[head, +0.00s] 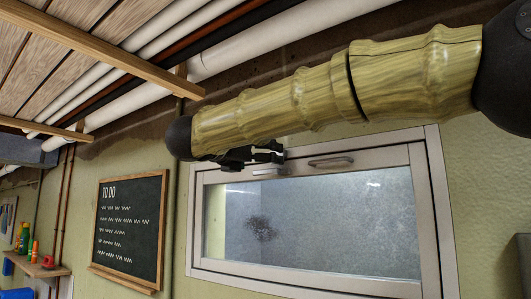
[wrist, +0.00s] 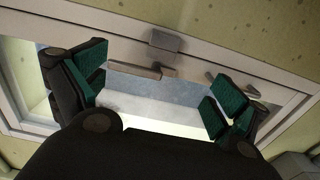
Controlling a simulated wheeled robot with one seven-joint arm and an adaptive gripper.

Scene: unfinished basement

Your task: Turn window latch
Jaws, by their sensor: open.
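The window (head: 320,220) has a pale frame and frosted glass, high on the wall. The latch (head: 268,171) is a small grey bar on its top rail, close below my gripper (head: 278,152). In the wrist view the latch (wrist: 135,71) lies across the gap between my two teal-padded fingers, nearer the left one. My gripper (wrist: 160,84) is open and empty there, and I see no clear contact with the latch. A grey block (wrist: 165,40) sits on the fixed frame above the latch.
A curved pull handle (head: 331,162) is on the same rail, right of the latch; my right finger partly hides it in the wrist view. Pipes (head: 250,52) and wooden beams run overhead. A chalkboard (head: 129,230) hangs left of the window, beyond it a small shelf (head: 35,268).

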